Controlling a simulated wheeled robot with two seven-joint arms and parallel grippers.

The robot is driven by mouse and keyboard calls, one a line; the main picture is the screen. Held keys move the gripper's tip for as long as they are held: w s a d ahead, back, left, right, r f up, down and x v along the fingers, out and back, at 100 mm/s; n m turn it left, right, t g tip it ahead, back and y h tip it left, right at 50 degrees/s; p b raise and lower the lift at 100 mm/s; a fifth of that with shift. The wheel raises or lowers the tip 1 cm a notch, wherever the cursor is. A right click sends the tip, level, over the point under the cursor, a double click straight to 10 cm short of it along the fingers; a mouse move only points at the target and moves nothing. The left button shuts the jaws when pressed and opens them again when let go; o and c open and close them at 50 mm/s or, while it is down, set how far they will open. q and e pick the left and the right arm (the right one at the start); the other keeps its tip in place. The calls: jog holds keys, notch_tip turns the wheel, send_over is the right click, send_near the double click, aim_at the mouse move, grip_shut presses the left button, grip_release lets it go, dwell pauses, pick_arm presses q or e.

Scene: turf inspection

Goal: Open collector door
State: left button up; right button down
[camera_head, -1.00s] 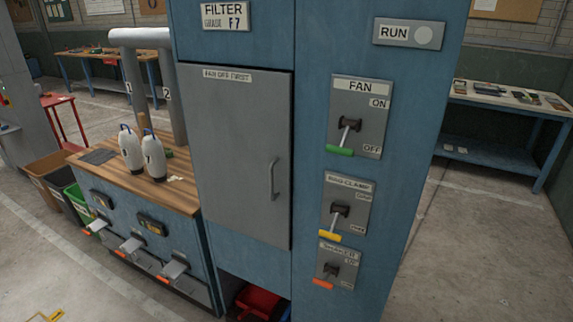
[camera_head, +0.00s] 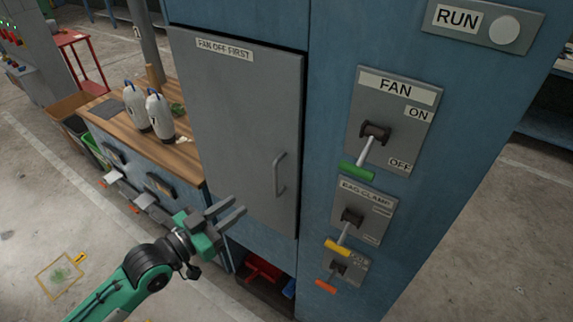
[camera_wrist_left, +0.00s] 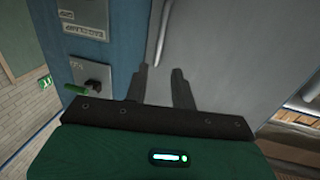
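The grey collector door (camera_head: 235,120) is shut in the blue cabinet and carries a "FAN OFF FIRST" label. Its vertical bar handle (camera_head: 280,175) is on the door's right side. My left gripper (camera_head: 228,208) is open and empty, to the lower left of the handle and in front of the door's lower part. In the left wrist view its two fingers (camera_wrist_left: 160,87) are apart, with the handle (camera_wrist_left: 162,35) beyond them. The fan lever (camera_head: 365,155) with its green grip points down toward OFF. My right gripper is not in view.
The bag clamp lever (camera_head: 342,235) with a yellow grip and a lever with an orange grip (camera_head: 330,278) jut out right of the door. A wooden-topped bench (camera_head: 190,155) with two white bottles (camera_head: 148,110) stands left. A red bin (camera_head: 262,268) sits in the opening below the door.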

aim_at(274, 179)
pick_arm(q)
jog(key=p+x, duration=0.2)
jog(key=x, duration=0.4)
jog(key=p+x, duration=0.2)
jog(key=x, duration=0.4)
jog(key=shift+w+d+r+p, duration=0.2)
jog(key=shift+d+p, duration=0.1)
jog(key=shift+w+d+f, duration=0.15)
jog(key=shift+w+d, duration=0.1)
grip_shut()
